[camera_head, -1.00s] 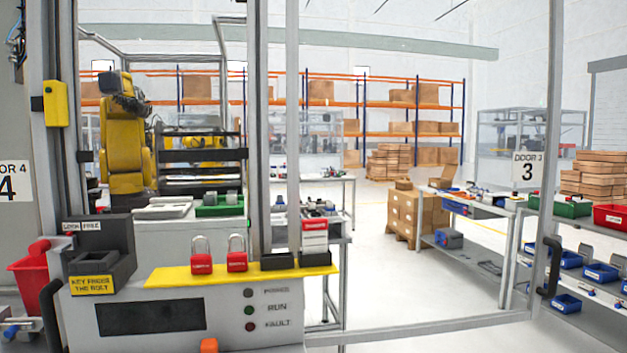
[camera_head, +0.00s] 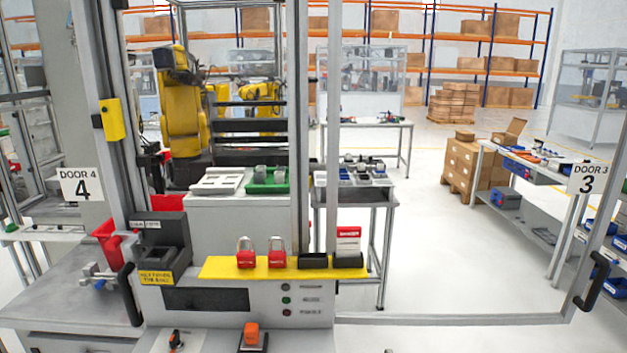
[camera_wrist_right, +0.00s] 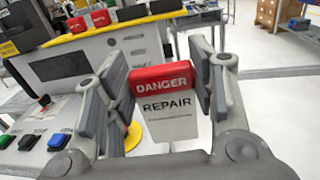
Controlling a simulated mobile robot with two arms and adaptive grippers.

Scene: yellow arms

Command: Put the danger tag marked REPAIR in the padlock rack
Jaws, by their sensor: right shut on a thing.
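The danger tag marked REPAIR (camera_wrist_right: 168,112) has a red DANGER band over a white lower part. It is upright between the fingers of my right gripper (camera_wrist_right: 161,82), which is shut on it. The padlock rack is a yellow shelf (camera_head: 225,268) on the front of the machine, with two red padlocks (camera_head: 261,258) and two black holders (camera_head: 313,261). Another red-and-white tag (camera_head: 348,241) stands in the right holder. In the right wrist view the yellow rack edge (camera_wrist_right: 150,19) lies beyond the held tag. Neither gripper shows in the head view.
A dark box marked KEY FREES THE BOLT (camera_head: 157,277) stands left of the rack. An orange-topped object (camera_head: 251,334) is below it. Green and blue buttons (camera_wrist_right: 30,141) are at lower left in the wrist view. A vertical post (camera_head: 333,130) rises behind the rack.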

